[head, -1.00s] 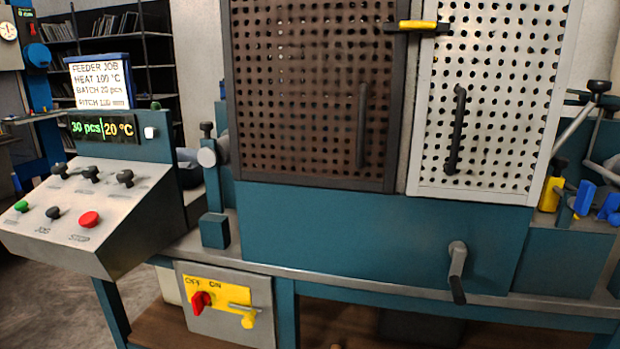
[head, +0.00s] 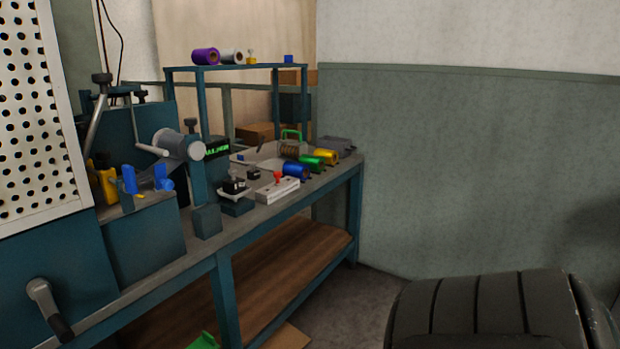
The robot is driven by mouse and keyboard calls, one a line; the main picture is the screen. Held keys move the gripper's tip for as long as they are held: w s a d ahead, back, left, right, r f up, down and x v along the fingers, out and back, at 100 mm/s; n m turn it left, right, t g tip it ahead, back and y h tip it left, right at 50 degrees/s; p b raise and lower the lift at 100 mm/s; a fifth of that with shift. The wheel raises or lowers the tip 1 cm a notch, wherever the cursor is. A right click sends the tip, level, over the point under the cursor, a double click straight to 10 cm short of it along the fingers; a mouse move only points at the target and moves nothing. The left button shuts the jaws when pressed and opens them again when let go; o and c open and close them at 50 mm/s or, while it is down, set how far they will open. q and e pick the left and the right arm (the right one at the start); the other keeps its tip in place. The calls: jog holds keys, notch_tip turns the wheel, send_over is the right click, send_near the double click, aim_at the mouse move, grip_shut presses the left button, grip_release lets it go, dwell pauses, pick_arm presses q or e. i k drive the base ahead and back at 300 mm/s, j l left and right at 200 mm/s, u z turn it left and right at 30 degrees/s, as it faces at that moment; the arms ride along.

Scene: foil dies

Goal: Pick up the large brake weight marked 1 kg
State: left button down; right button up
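I cannot make out a brake weight marked 1 kg in the head view; no such marking is readable. Small items that I cannot name for certain stand on the bench (head: 262,207). A small yellow piece (head: 252,57) and a small blue piece (head: 288,59) sit on the raised shelf (head: 225,68). Neither of my grippers is in view.
Blue, green and gold foil rolls (head: 318,158) lie at the bench's far end. Purple and silver rolls (head: 205,57) lie on the shelf. A machine with a crank (head: 48,305) stands left. A dark ribbed form (head: 485,312), unclear what, fills the lower right. Floor shows between.

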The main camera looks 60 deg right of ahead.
aim_at(234, 185)
jog(key=z, duration=0.4)
jog(key=i+l+z, duration=0.1)
jog(key=z, duration=0.3)
jog(key=i+z, duration=0.1)
jog(key=z, duration=0.3)
jog(key=i+z, duration=0.1)
jog(key=z, duration=0.3)
jog(key=i+j, duration=0.1)
jog(key=i, duration=0.25)
